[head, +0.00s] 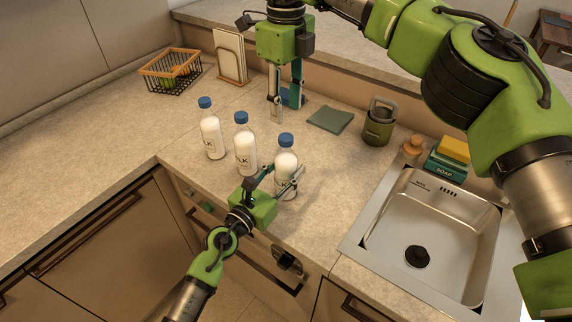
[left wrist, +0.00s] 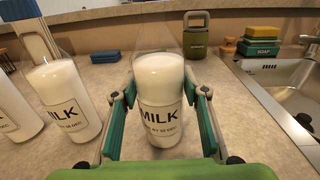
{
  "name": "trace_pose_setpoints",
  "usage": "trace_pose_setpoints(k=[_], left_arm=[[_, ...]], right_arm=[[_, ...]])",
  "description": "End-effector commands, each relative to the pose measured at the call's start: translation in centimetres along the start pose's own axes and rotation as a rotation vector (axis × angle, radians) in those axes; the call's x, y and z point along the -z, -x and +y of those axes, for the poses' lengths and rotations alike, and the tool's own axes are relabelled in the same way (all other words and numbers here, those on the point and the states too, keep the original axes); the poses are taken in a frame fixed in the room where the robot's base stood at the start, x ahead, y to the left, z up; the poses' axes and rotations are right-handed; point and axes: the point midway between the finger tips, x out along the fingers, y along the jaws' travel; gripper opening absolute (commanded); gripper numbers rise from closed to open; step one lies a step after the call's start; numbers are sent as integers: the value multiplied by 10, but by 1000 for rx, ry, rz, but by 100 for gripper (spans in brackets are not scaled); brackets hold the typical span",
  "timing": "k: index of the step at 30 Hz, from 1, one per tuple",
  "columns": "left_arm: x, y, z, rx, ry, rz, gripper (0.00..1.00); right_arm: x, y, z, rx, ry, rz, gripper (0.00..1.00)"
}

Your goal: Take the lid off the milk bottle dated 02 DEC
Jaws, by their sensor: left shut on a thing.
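The right-hand milk bottle (head: 284,160) stands upright on the counter with its blue lid (head: 286,139) on. In the left wrist view its label on the bottle (left wrist: 161,120) reads 02 DEC; its top is out of that frame. My left gripper (head: 286,173) is shut on this bottle's body, one finger on each side. Two more blue-capped bottles, a middle one (head: 245,153) and a left one (head: 212,138), stand to its left. My right gripper (head: 286,107) points down above the counter behind the bottles, its fingers apart and empty.
A blue block (left wrist: 107,57) lies on the counter behind the bottles, partly behind my right gripper in the head view. A dark cloth (head: 330,119) and green canister (head: 378,125) stand back right. The sink (head: 440,235) is at right; a wire basket (head: 170,72) is back left.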

Motion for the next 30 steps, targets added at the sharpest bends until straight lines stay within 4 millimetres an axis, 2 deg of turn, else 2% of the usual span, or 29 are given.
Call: trace_pose_setpoints(k=[5,8,24,30], left_arm=[[0,0,0,-1,0,0,0],[0,0,0,-1,0,0,0],[0,0,1,-1,-1,0,0],[0,0,1,-1,-1,1,0]], right_arm=[[0,0,0,0,-139,0,37],[0,0,0,0,-304,0,37],[0,0,0,1,-1384,0,37],[0,0,0,0,-1724,0,37]])
